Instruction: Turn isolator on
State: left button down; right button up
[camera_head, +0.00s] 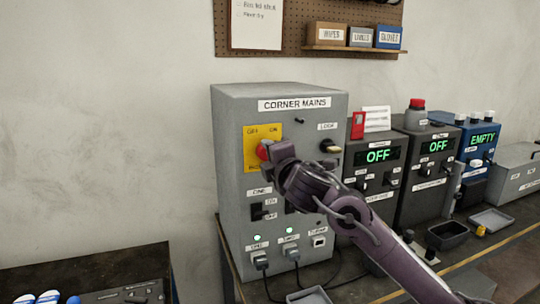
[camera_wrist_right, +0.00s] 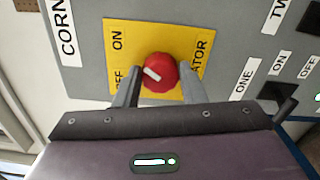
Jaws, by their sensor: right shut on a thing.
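The isolator is a red rotary knob (camera_head: 263,149) on a yellow plate (camera_head: 251,136) marked OFF and ON, on the front of the grey CORNER MAINS box (camera_head: 228,109). In the right wrist view the knob (camera_wrist_right: 160,66) shows a white pointer mark on its face, on the side toward the OFF and ON labels. I cannot tell exactly which label it points to. My right gripper (camera_head: 269,152) is shut on the knob, one finger on either side; the gripper also shows in the right wrist view (camera_wrist_right: 157,82). My left gripper is out of view.
A key lock (camera_head: 328,147) is at the right.

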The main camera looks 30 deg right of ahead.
jog(key=shift+f+m, duration=0.1)
jog(key=shift+m, duration=1)
jog(key=o, duration=1)
jog(key=v, duration=0.7)
jog(key=shift+s, duration=0.4)
